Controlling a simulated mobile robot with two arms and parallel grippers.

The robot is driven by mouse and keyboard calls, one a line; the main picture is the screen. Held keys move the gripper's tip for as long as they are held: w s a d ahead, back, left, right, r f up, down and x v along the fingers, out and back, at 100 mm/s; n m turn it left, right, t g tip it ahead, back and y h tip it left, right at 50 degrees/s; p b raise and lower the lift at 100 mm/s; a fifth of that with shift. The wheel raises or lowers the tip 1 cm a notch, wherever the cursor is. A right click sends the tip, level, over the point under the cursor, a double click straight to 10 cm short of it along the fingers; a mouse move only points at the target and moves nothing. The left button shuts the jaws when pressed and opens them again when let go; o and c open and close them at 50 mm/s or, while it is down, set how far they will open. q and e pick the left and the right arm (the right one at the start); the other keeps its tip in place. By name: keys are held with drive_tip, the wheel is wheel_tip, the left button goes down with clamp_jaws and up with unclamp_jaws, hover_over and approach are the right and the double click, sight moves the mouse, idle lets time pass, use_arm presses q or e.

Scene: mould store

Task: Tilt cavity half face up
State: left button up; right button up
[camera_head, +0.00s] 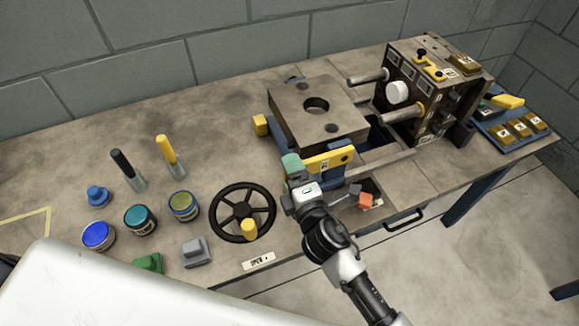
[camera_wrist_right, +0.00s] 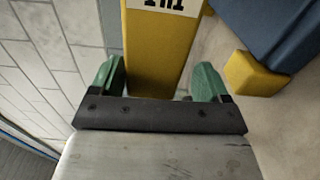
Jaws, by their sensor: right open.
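A thick steel block that seems to be the cavity half (camera_head: 318,110) lies about level on a blue cradle, a broad face with a central hole and smaller holes upward, in the head view. A yellow bar (camera_head: 335,159) with a label runs along the cradle's front. In the right wrist view the yellow bar (camera_wrist_right: 157,50) stands between the green fingers, its label partly cut off. My right gripper (camera_wrist_right: 160,82) is open, one finger on each side of the bar, with gaps visible. In the head view the right gripper (camera_head: 292,168) is at the bar's left end. My left gripper is not in view.
The other mould half (camera_head: 435,95), with guide pins, stands upright at right. A black handwheel (camera_head: 242,211) is left of my right arm. Jars, including a blue one (camera_head: 98,236), and brushes crowd the left bench. A blue tray (camera_head: 513,128) sits far right.

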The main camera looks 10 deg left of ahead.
drive_tip(key=v, duration=0.9)
